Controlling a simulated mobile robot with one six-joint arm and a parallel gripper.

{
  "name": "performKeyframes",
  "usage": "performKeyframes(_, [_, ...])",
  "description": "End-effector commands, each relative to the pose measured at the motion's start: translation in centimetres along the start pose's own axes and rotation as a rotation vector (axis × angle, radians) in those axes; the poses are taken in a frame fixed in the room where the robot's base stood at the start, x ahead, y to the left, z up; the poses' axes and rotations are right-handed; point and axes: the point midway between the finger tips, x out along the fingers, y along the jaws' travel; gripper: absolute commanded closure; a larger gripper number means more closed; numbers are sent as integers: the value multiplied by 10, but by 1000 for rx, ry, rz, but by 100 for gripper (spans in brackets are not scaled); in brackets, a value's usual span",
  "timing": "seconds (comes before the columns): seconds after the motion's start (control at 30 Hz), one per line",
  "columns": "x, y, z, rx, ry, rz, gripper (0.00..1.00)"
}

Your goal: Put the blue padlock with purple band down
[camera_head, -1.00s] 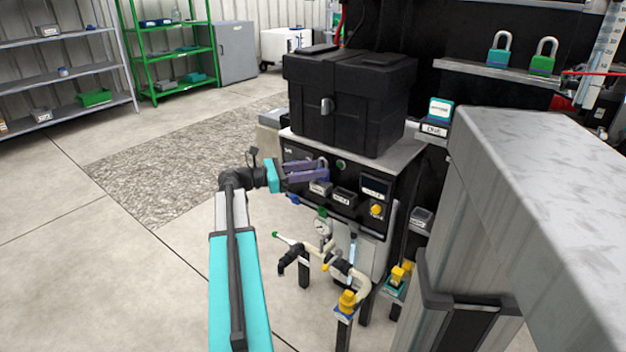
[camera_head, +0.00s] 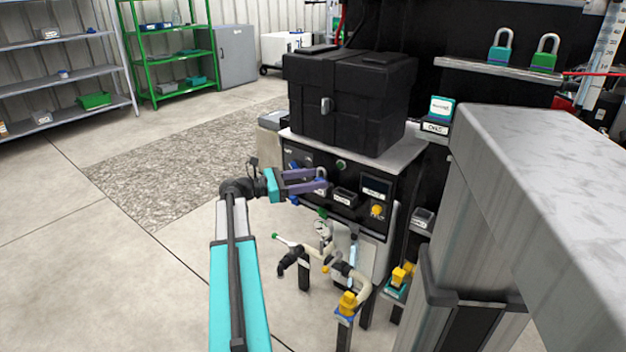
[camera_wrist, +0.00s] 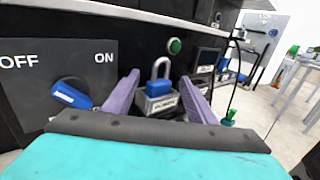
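The blue padlock (camera_wrist: 158,87) stands upright in a small grey labelled holder (camera_wrist: 158,105) on the black control panel, its silver shackle up. I cannot make out a purple band on it. In the wrist view my gripper (camera_wrist: 160,92) is open, with one purple finger left of the padlock and one right, both apart from it. In the head view my gripper (camera_head: 308,180) is in front of the panel (camera_head: 345,195); its fingers cover most of the padlock, and only the shackle shows near their tips.
A blue OFF/ON knob (camera_wrist: 72,94) is left of the fingers, and a green button (camera_wrist: 174,46) is above. An empty-looking holder (camera_head: 343,197) is to the right. A black box (camera_head: 350,105) stands on top. Pipes with valves (camera_head: 345,270) are below. Teal (camera_head: 499,56) and green (camera_head: 544,60) padlocks stand on a shelf.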

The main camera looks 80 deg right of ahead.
Motion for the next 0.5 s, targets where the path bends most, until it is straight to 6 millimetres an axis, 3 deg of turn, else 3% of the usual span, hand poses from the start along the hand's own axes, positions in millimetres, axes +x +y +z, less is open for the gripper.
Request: performKeyframes(0.5, [-3, 0, 3, -1, 0, 1, 46])
